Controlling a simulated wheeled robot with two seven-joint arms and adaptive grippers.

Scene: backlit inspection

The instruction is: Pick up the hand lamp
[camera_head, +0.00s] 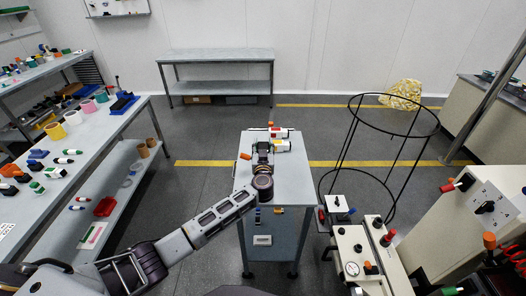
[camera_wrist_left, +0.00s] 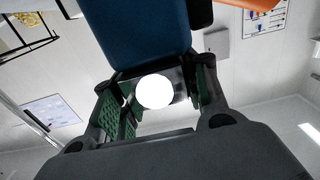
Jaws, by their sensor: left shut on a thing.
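My left gripper (camera_head: 263,149) reaches over the small grey table in the middle of the head view. In the left wrist view its green-padded fingers (camera_wrist_left: 158,88) are shut on the hand lamp. The lamp shows there as a bright white round face (camera_wrist_left: 155,92) between the fingers, with a wide blue body (camera_wrist_left: 148,30) beside it. In the head view the gripper mostly hides the lamp, and I cannot tell whether it touches the tabletop. My right gripper is not in view.
The small table (camera_head: 295,185) also bears an orange-ended item (camera_head: 245,156) left of the gripper and red-and-white items (camera_head: 281,146) close on its right. A cluttered bench (camera_head: 95,125) stands left. A black wire frame (camera_head: 390,108) and a machine (camera_head: 350,245) stand right.

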